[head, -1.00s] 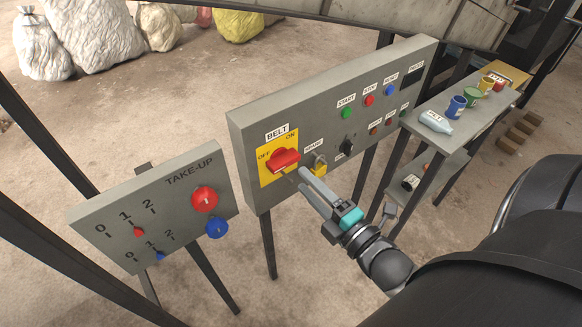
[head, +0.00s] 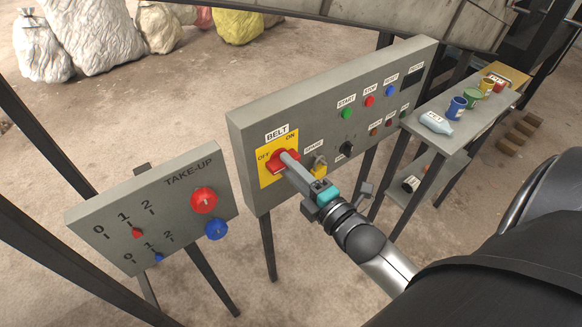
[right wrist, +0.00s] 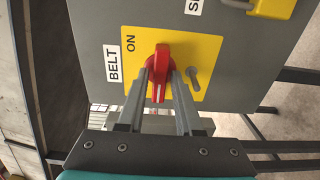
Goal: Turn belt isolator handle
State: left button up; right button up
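The red belt isolator handle (head: 283,162) sits on a yellow plate (head: 268,176) marked OFF and ON, on the grey control panel. My right gripper (head: 287,158) is at the handle. In the right wrist view, the red handle (right wrist: 160,76) lies between the two fingertips (right wrist: 161,82), one on each side, with no clear gap showing. The handle's white line points down the picture, toward the palm. The ON mark and BELT label show at left of the handle there. The OFF mark is not visible in that view. My left gripper is not in view.
A yellow spare-switch plate (head: 319,167) is close at right of the handle. The take-up panel (head: 160,205) with red and blue knobs stands at left. A shelf (head: 462,118) with containers stands at right.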

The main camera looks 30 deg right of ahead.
grip_shut()
dwell(0.4)
jog(key=m+p, duration=0.3)
jog(key=shift+r, duration=0.15)
jog(key=m+p, duration=0.3)
jog(key=m, duration=0.1)
jog(key=shift+m, duration=0.4)
jog(key=m+p, duration=0.2)
jog(key=m, duration=0.3)
jog(key=m+p, duration=0.1)
jog(key=m, duration=0.4)
jog(key=shift+p, duration=0.4)
jog(key=shift+f+m, duration=0.2)
jog(key=shift+m, duration=0.1)
